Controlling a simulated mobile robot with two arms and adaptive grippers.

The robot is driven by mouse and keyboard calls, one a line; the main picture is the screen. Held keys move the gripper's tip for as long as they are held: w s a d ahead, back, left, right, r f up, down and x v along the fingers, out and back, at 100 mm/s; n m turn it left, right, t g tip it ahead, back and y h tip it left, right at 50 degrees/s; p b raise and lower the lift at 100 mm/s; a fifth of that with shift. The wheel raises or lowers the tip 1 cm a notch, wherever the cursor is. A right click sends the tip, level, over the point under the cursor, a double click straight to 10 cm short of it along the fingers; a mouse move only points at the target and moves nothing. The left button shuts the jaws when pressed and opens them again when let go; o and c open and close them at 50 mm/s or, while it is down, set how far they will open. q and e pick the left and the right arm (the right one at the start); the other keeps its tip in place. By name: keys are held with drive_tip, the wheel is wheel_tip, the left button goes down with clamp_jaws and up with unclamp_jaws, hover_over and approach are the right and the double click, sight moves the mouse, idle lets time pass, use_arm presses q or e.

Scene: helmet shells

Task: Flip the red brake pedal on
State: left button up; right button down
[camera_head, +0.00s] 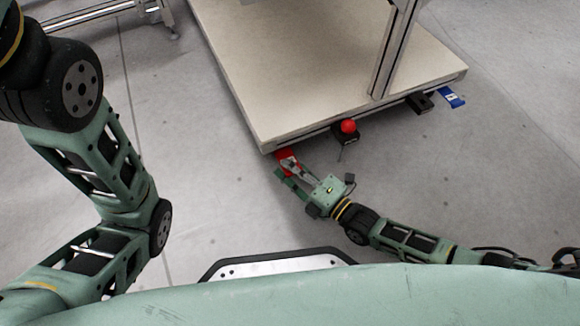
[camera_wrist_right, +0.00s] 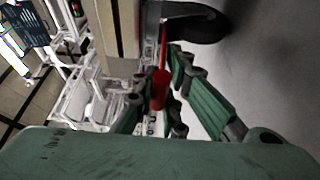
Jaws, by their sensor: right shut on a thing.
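The red brake pedal (camera_head: 284,157) sticks out low at the near left corner of the cart's pale platform. My right gripper (camera_head: 287,172) is at this pedal, with its fingers around it. In the right wrist view the red pedal (camera_wrist_right: 160,92) shows edge-on between the fingers of the right gripper (camera_wrist_right: 158,104), which is shut on it. The fingers hide part of the pedal, and I cannot tell its exact tilt. My left arm shows at the left of the head view, but its gripper is out of the picture.
The cart's platform (camera_head: 310,75) stands just beyond the right gripper, with a metal post (camera_head: 393,50) on it. A red ball knob (camera_head: 348,126), a black pedal (camera_head: 419,103) and a blue pedal (camera_head: 451,97) stick out along its edge. Grey floor (camera_head: 480,190) is clear at right.

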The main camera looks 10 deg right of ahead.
drive_tip(key=shift+f+t+b, duration=0.4)
drive_tip(key=shift+f+b, duration=0.15)
drive_tip(key=shift+b, duration=0.35)
drive_tip(key=shift+d+f+y+b, duration=0.1)
drive_tip(key=shift+y+b, duration=0.3)
drive_tip(key=shift+b, duration=0.05)
drive_tip(key=c, duration=1.8)
unclamp_jaws()
drive_tip(key=v, duration=1.2)
